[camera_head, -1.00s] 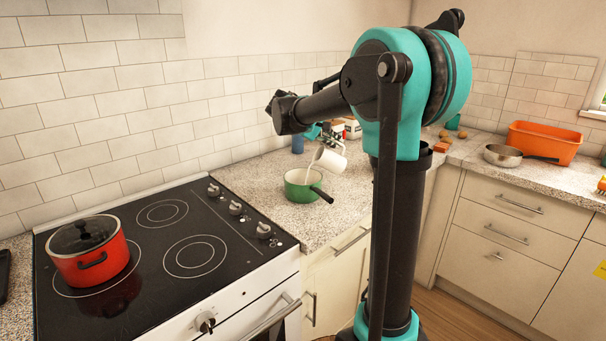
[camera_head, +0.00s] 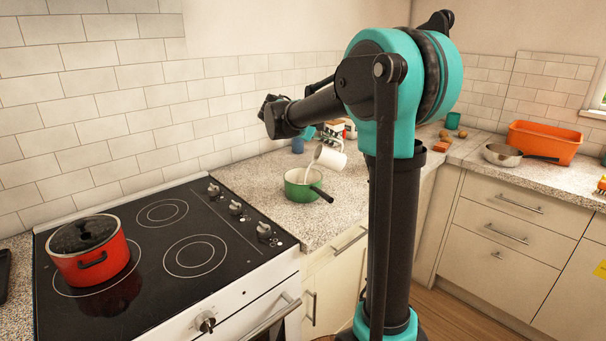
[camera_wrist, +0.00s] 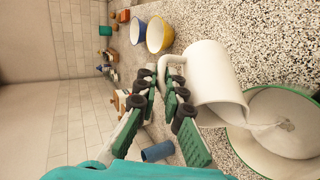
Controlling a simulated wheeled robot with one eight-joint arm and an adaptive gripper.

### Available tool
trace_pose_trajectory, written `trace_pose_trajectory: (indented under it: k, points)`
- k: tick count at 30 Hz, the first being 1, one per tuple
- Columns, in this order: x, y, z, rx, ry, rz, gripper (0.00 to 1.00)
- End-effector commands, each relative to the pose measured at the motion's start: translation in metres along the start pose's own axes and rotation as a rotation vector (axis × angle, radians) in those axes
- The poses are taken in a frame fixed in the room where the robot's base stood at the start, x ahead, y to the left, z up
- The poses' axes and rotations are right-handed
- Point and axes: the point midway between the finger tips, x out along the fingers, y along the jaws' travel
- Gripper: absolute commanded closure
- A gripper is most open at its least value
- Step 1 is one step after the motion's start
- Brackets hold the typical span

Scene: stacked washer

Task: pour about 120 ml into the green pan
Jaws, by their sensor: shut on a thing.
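The green pan (camera_head: 302,192) stands on the speckled counter right of the stove, its dark handle pointing right. A white jug (camera_head: 329,158) is tilted above it, and a thin pale stream (camera_head: 311,174) falls from its lip into the pan. In the wrist view my gripper (camera_wrist: 168,82) is shut on the handle of the white jug (camera_wrist: 213,82). The jug's mouth hangs over the green pan (camera_wrist: 285,135), where pale liquid shows inside. The liquid's exact level cannot be told.
A red lidded pot (camera_head: 90,252) stands on the black stovetop. The wrist view shows a yellow cup (camera_wrist: 158,34), a white-and-blue cup (camera_wrist: 137,30) and a blue cylinder (camera_wrist: 158,151) near the gripper. An orange tub (camera_head: 545,142) and a metal pan (camera_head: 502,155) stand far right.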

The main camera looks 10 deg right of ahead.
Motion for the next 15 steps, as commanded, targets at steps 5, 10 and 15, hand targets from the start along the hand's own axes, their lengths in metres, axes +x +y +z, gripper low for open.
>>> trace_pose_trajectory:
  k: [5,10,15]
  points:
    - [-0.0025,0.0003,-0.001,-0.009,-0.004,0.02,1.0]
    - [-0.0045,0.0005,-0.0018,-0.016,-0.008,0.038,1.0]
    - [-0.0067,0.001,-0.0026,-0.024,-0.012,0.058,1.0]
